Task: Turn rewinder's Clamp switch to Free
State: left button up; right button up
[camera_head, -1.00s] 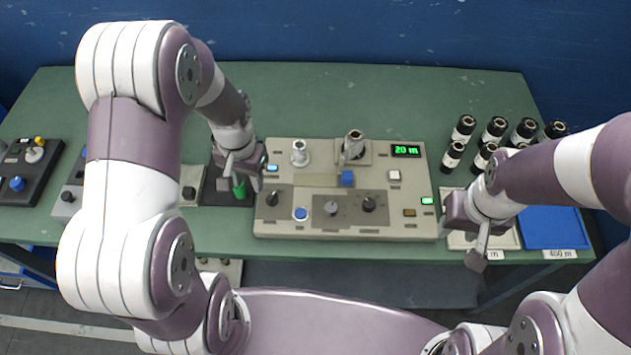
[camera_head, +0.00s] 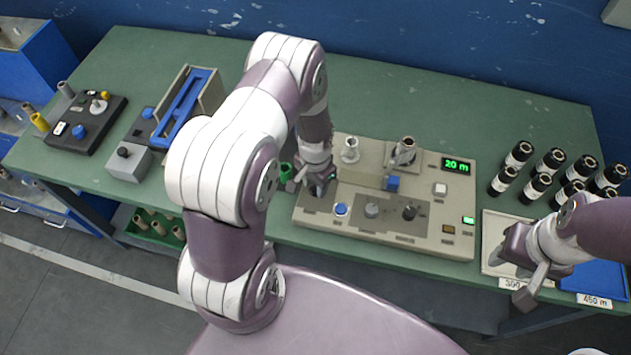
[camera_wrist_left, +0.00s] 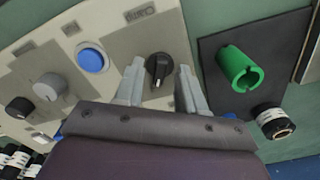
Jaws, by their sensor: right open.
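The rewinder is a beige panel (camera_head: 425,236) with a lit "20 m" display. Its Clamp switch is a black rotary knob (camera_wrist_left: 158,68) on a grey plate, with an upside-down "Clamp" label beyond it in the left wrist view. My left gripper (camera_wrist_left: 160,88) is open, with one finger on each side of the knob; I cannot tell whether they touch it. In the head view, my left gripper (camera_head: 316,188) is over the panel's left part and hides the knob. My right gripper (camera_head: 528,284) is open near the trays at the right.
A blue button (camera_wrist_left: 93,58) and a grey knob (camera_wrist_left: 49,87) are beside the switch. A green cylinder (camera_wrist_left: 240,68) stands on a dark plate on the other side. Several black rolls (camera_head: 552,160) stand at the right. A blue tray (camera_head: 605,274) lies at the table's front right.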

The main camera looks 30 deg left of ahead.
pick_arm(q)
jog(key=shift+w+f, duration=0.1)
jog(key=shift+c, duration=0.3)
grip_shut()
jog(key=shift+n, duration=0.4)
jog(key=n, duration=0.5)
jog(key=shift+n, duration=0.4)
jog(key=n, duration=0.5)
jog(key=shift+n, duration=0.3)
